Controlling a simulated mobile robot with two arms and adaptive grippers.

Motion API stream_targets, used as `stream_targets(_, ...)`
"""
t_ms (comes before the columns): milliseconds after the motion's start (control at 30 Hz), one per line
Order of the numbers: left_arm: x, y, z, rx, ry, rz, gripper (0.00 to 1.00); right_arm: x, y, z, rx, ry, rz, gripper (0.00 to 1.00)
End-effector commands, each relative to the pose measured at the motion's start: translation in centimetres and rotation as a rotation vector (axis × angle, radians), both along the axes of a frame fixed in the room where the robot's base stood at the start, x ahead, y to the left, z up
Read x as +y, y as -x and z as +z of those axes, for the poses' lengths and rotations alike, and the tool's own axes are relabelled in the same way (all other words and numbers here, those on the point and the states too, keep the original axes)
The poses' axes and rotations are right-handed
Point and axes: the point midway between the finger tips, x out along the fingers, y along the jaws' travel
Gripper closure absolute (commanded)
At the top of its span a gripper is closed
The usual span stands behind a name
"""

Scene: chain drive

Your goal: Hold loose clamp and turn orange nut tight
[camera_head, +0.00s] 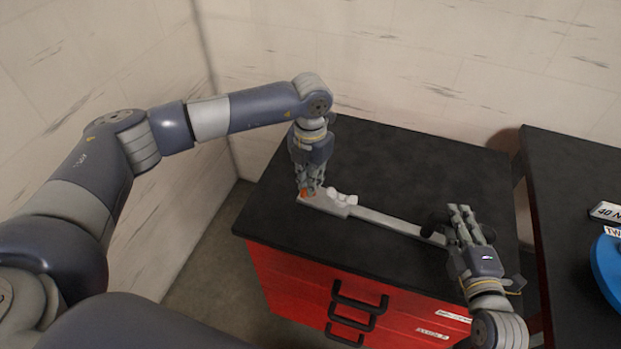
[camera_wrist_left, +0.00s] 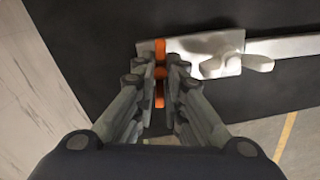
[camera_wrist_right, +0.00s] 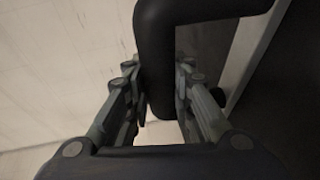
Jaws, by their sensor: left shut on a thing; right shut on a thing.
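The clamp (camera_head: 385,219) is a long pale bar lying across the black table top, with a white block-shaped head (camera_head: 330,203) at its left end. The orange nut (camera_wrist_left: 160,72) sits at the outer end of that head. My left gripper (camera_head: 309,190) points down over it, with its fingers shut on both sides of the nut. My right gripper (camera_head: 459,210) is at the bar's right end, shut on a thick black part (camera_wrist_right: 155,50) that looks like the clamp's handle. The fingers hide part of the nut, and the right gripper hides part of the bar's end.
The black table top (camera_head: 400,160) stands on a red drawer cabinet (camera_head: 300,290) with dark handles. It is bare behind the clamp. Pale walls stand behind and left.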

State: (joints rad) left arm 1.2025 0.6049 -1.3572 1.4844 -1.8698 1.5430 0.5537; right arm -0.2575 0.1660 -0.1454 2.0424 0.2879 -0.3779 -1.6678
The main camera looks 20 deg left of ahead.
Motion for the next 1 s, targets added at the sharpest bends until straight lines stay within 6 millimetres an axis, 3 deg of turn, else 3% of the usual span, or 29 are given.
stream_targets(1000, 0.10, -0.19, 0.17, -0.004, -0.002, -0.965, 1.00, -0.04, 0.07, -0.38, 0.008, 0.003, 0.000, 1.00)
